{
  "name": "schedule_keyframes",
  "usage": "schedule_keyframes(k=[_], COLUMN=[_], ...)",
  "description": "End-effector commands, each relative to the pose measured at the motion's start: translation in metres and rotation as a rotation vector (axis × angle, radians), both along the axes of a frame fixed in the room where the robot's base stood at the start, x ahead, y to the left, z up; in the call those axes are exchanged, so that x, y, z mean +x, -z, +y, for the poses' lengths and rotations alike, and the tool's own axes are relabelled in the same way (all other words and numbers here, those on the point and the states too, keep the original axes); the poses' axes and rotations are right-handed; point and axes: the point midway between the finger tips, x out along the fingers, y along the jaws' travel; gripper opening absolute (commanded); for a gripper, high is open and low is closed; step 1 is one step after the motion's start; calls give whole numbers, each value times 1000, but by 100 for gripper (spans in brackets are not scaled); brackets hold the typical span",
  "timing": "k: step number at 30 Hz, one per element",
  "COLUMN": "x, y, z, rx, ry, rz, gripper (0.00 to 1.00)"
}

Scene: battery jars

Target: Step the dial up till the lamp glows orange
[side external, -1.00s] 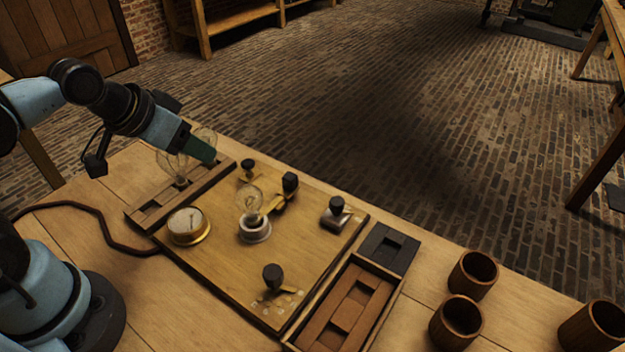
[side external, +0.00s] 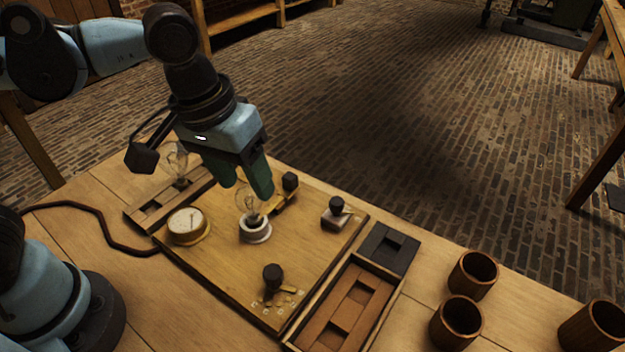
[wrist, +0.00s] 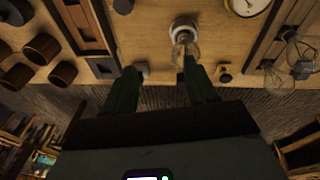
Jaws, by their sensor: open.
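The dial (side external: 272,276) is a black knob at the front of the wooden board (side external: 215,265), with small contacts beside it. The lamp (side external: 249,203) is a clear glass bulb in a pale round socket at mid-board. No orange glow shows in it. The lamp also appears in the wrist view (wrist: 184,42), close to the right finger's tip. My gripper (side external: 244,186) is open, with green fingers pointing down above the far part of the board. It is behind and above the dial, well apart from it. I cannot tell whether a finger touches the bulb.
A round gauge (side external: 187,224) sits left of the lamp. Black-knobbed fittings (side external: 290,183) and (side external: 336,207) stand along the far side. Spare bulbs (side external: 175,160) stand in a rack at left. A compartment tray (side external: 397,290) and wooden cups (side external: 457,322) are at right.

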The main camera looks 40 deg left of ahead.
Motion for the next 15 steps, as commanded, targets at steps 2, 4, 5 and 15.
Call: schedule_keyframes(k=[2, 4, 5, 15], x=[-10, -19, -23, -35], y=[-3, -5, -6, 2], z=[-28, -44, -50, -67], rx=[21, 44, 54, 92], ry=[-9, -28, -35, -71], rz=[73, 120, 137, 190], gripper=[57, 57, 57, 57])
